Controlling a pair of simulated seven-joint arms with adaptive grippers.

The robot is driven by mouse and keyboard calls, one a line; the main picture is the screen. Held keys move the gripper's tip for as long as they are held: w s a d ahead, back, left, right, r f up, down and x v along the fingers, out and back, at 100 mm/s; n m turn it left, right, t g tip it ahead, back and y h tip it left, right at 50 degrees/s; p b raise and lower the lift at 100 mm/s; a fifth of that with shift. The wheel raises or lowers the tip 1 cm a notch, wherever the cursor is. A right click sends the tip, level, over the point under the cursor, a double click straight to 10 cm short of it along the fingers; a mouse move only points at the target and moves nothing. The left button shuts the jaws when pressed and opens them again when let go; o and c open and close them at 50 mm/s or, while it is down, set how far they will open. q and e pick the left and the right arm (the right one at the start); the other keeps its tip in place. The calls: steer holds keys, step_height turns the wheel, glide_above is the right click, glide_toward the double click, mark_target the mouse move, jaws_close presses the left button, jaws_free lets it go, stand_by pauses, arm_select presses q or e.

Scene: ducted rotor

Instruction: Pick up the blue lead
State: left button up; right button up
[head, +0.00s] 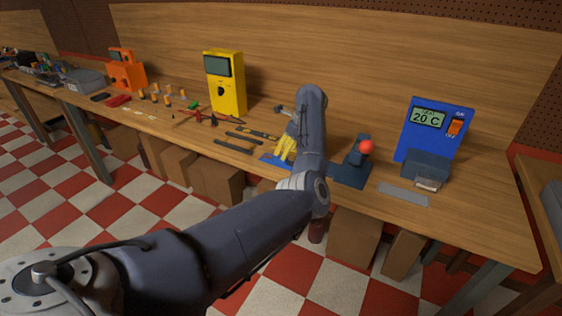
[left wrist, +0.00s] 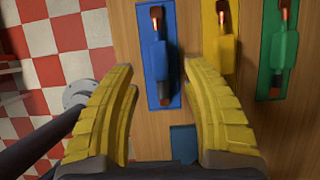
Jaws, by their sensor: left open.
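The blue lead (left wrist: 160,62) lies on a narrow blue mat (left wrist: 148,98) on the wooden bench, with a copper-coloured tip at its far end. In the left wrist view it sits between the two yellow fingers of my left gripper (left wrist: 160,70), which are spread open and empty. In the head view my left gripper (head: 286,147) is low over the bench near its front edge. A blue patch shows beside it, but the lead itself cannot be made out there. My right gripper is not in view.
A yellow lead (left wrist: 222,45) and a green lead (left wrist: 284,50) lie to the right of the blue one in the left wrist view. A blue station with a display (head: 436,130), a red-balled blue stand (head: 352,170) and a yellow meter (head: 226,85) stand on the bench.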

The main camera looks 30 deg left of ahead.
mark_target(281, 160)
arm_select(q)
steer(key=shift+x, duration=2.6)
steer(key=shift+a, duration=0.1)
steer(key=shift+c, duration=0.6)
jaws_close()
